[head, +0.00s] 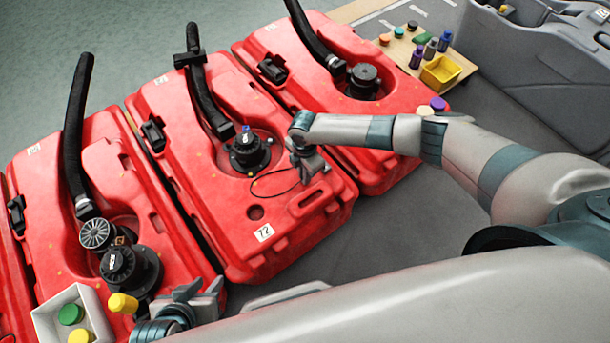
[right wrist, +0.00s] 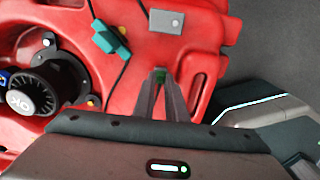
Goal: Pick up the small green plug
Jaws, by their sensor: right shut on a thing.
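My right gripper (right wrist: 160,78) is shut on a small green plug (right wrist: 160,75), of which only a little shows between the fingertips in the right wrist view. The fingers are over the red top of the middle tank (head: 240,140), to the right of its black cap (head: 250,150). In the head view my right gripper (head: 308,168) hides the plug. My left gripper (head: 197,297) is low in the head view, by the front of the left tank; its finger gap is unclear.
A teal block (right wrist: 108,40) on a black cable lies near the right gripper. A white box (head: 95,310) with green and yellow caps stands bottom left. A wooden board (head: 392,50) with bottles and a yellow tray (head: 440,73) is behind at right. Black hoses rise from the tanks.

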